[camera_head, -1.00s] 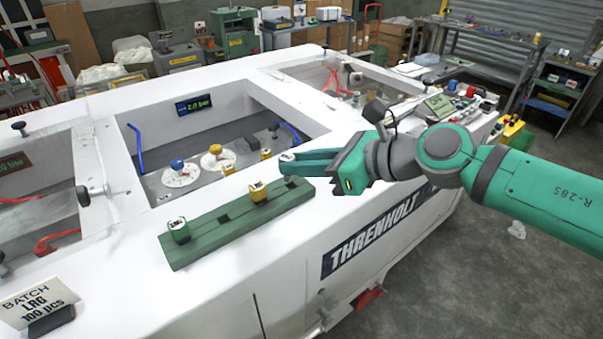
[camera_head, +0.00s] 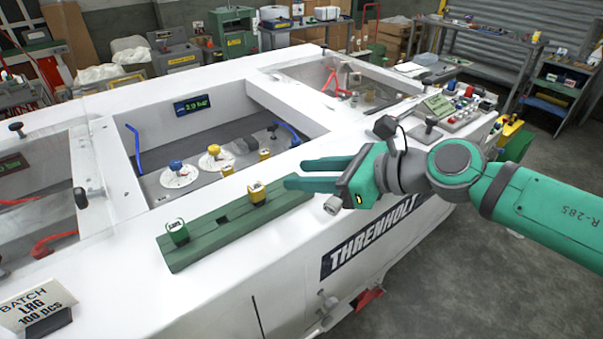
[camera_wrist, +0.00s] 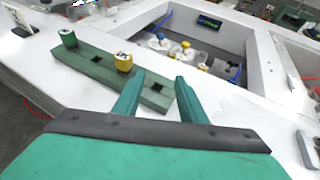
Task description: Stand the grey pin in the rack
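The green rack (camera_head: 205,243) lies on the white bench top, with a green pin (camera_head: 177,233) at its left end and a yellow pin (camera_head: 257,195) farther along. In the wrist view, the rack (camera_wrist: 88,66) shows empty square holes between these pins and toward its right end. A small grey piece (camera_head: 333,203), which looks like the grey pin, lies on its side on the white surface, below my gripper. My gripper (camera_head: 293,173) is open and empty, its fingertips over the rack's right end. The wrist view shows clear space between the fingers (camera_wrist: 156,97).
A recessed well (camera_head: 215,140) behind the rack holds dials and more yellow pieces (camera_head: 227,169). A batch sign (camera_head: 38,305) stands at the front left. Dark knobs (camera_head: 385,127) stick up around the bench. The white front edge drops off near the grey piece.

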